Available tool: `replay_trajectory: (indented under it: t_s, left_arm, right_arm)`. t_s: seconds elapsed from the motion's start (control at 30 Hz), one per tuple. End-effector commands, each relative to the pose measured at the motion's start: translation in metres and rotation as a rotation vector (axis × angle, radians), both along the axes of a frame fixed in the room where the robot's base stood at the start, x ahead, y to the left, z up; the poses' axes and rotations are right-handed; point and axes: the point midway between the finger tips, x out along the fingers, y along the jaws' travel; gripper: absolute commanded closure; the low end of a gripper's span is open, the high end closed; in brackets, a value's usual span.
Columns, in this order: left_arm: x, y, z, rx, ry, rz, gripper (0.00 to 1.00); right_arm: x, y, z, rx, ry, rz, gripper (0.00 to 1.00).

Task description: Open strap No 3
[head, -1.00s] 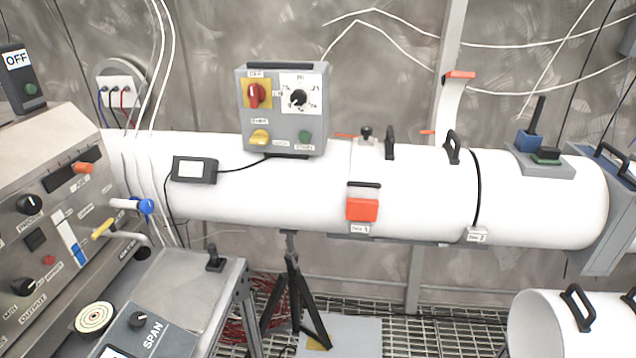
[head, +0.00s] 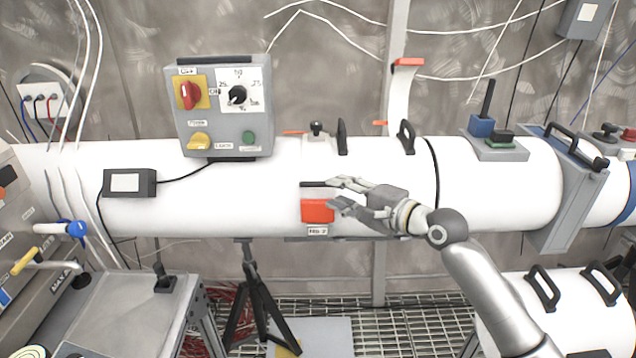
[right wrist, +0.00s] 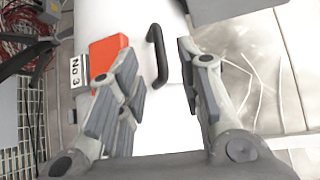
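Strap No 3 has a red block (head: 317,211) on the front of the white pipe, with a small label (head: 317,231) under it. The label reads No 3 in the right wrist view (right wrist: 75,71). A black handle (head: 313,184) lies just above the red block. My right gripper (head: 338,192) is open, its fingertips at the right end of the handle and block. In the right wrist view the handle (right wrist: 156,50) shows between the open fingertips, beside the red block (right wrist: 108,58). I cannot tell whether the fingers touch either. My left gripper is out of view.
A control box (head: 222,107) stands on the pipe (head: 240,190) to the left. Black handles (head: 342,136) and a raised white strip with a red end (head: 408,62) stand behind the pipe's top. A steel cart (head: 140,300) is at lower left.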

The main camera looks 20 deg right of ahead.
Motion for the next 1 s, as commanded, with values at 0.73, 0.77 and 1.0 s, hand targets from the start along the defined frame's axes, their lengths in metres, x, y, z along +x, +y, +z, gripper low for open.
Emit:
replay_trajectory:
  t_s: [0.73, 0.77, 1.0]
  left_arm:
    - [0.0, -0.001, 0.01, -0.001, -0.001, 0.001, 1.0]
    - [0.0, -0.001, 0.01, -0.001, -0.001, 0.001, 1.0]
    - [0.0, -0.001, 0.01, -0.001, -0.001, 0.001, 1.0]
  right_arm:
    - [0.051, 0.029, -0.009, -0.003, -0.001, -0.001, 0.68]
    - [0.051, 0.029, -0.009, -0.003, -0.001, -0.001, 0.72]
    - [0.051, 0.029, -0.009, -0.003, -0.001, -0.001, 1.0]
